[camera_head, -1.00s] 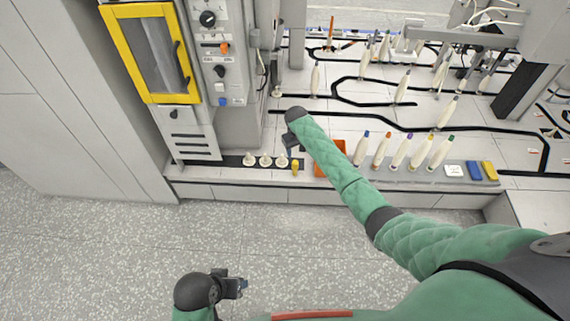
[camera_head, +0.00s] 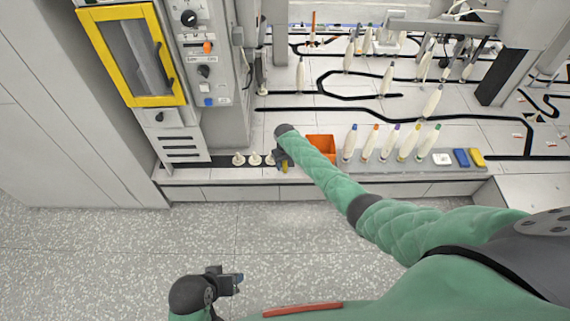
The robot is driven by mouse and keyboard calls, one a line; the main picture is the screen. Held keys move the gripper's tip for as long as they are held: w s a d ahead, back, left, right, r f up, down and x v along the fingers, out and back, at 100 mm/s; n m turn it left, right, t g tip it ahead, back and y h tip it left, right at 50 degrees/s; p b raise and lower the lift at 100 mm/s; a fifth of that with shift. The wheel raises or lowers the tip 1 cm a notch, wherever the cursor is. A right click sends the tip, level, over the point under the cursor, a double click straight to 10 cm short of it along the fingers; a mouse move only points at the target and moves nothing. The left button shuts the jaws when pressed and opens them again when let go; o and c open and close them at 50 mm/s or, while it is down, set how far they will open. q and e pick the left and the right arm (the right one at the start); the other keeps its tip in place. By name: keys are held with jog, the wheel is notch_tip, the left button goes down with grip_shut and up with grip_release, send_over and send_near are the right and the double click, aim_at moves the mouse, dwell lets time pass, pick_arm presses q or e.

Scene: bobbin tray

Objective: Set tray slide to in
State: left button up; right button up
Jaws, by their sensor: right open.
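I cannot tell for certain which part is the tray slide. A grey strip (camera_head: 372,164) with several upright bobbins with coloured tips lies along the front edge of the bench. An orange bin (camera_head: 321,146) stands at its left end, partly behind my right arm. A small yellow piece (camera_head: 285,166) shows at the front edge, left of the bin. My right gripper (camera_head: 282,160) is open, pointing down right at the yellow piece and partly covering it; contact cannot be made out. My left gripper (camera_head: 236,283) is low over the floor, away from the bench; its jaws are too small to judge.
White pegs (camera_head: 254,159) stand on a dark strip left of my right gripper. A control panel (camera_head: 205,60) and a yellow-framed door (camera_head: 132,55) rise at the left. Blue (camera_head: 461,157) and yellow (camera_head: 476,157) blocks lie at the strip's right end. The floor in front is clear.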

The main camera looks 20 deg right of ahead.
pick_arm(q)
jog(key=shift+s, duration=0.1)
pick_arm(e)
jog(key=shift+f, duration=0.1)
